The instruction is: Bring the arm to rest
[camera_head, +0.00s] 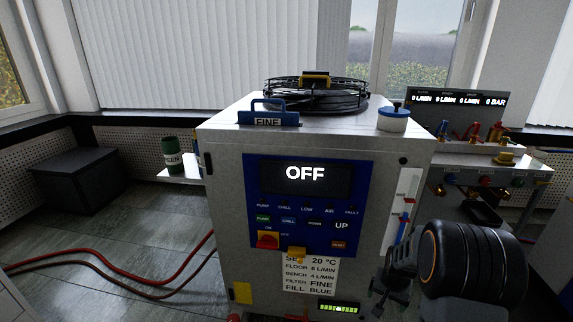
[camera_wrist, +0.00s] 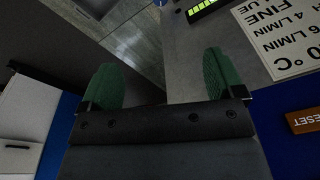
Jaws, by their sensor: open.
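My gripper (camera_wrist: 163,82) shows in the wrist view with its two green fingers wide apart and nothing between them. In the head view my gripper (camera_head: 391,292) is at the lower right, in front of the chiller cabinet (camera_head: 225,215), its fingers small and dark. My arm's thick dark joint is to the right of it. The cabinet's display (camera_head: 306,174) reads OFF. The wrist view shows the cabinet's front upside down, with the white settings label (camera_wrist: 285,35) and the orange reset button (camera_wrist: 305,120) close to the right finger. I cannot tell the exact gap to the cabinet.
A blue-handled FINE filter (camera_head: 268,117), a black fan guard (camera_head: 315,95) and a blue-capped white pot (camera_head: 393,118) are on the cabinet top. A green canister (camera_head: 171,153) stands left. Red hoses (camera_head: 120,279) cross the floor. A bench with gauges (camera_head: 460,102) stands right.

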